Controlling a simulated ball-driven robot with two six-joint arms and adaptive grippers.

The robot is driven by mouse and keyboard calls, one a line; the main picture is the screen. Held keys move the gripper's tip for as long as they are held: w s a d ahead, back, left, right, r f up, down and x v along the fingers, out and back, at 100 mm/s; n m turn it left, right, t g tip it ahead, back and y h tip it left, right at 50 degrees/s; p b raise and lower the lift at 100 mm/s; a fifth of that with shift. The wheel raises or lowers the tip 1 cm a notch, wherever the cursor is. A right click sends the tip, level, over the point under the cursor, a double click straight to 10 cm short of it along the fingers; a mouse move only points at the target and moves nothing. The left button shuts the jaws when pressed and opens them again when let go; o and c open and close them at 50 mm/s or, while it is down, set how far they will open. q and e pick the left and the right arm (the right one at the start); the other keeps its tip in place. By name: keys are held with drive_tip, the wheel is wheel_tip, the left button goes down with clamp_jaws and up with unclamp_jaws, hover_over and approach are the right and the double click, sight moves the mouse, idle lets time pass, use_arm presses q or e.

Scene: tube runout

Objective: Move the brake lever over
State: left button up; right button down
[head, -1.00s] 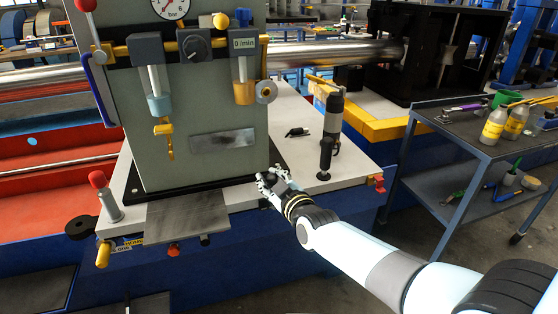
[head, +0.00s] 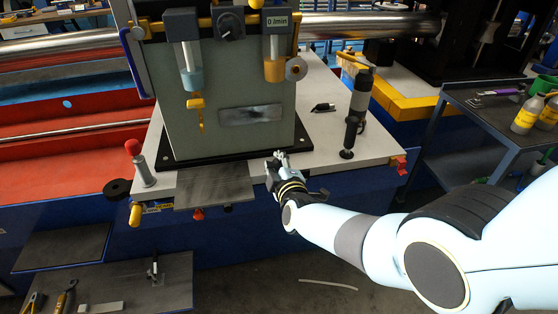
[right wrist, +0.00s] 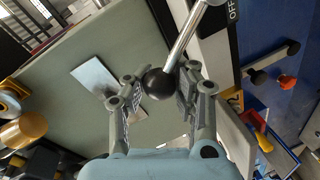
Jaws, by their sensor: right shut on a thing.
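A bright metal lever (right wrist: 184,36) with a black ball knob (right wrist: 160,84) shows in the right wrist view; I take it as the brake lever. Its rod runs up and right from the knob, beside a dark label reading OFF (right wrist: 233,12). My right gripper (right wrist: 155,88) is shut on the black knob, one finger on each side. In the head view my right gripper (head: 281,159) is at the front right foot of the grey-green cabinet (head: 240,85) and hides the lever there. My left gripper is not in view.
A red-knobbed post (head: 141,165) stands at the bench's front left. A black hand tool (head: 355,115) stands upright on the white bench top (head: 320,138), right of my gripper. A tool cart (head: 480,135) is at the right. The floor has a pale strip (head: 328,284).

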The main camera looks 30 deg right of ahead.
drive_tip(key=shift+s+f, duration=0.25)
drive_tip(key=shift+f, duration=0.05)
drive_tip(key=c, duration=1.4)
unclamp_jaws()
drive_tip(key=shift+c, duration=0.2)
drive_tip(key=o, duration=0.4)
drive_tip(key=shift+s+r, duration=0.1)
drive_tip(key=shift+r, duration=0.2)
drive_tip(key=shift+o, duration=0.3)
drive_tip(key=shift+w, duration=0.2)
drive_tip(key=shift+s, duration=0.1)
drive_tip(key=v, duration=1.2)
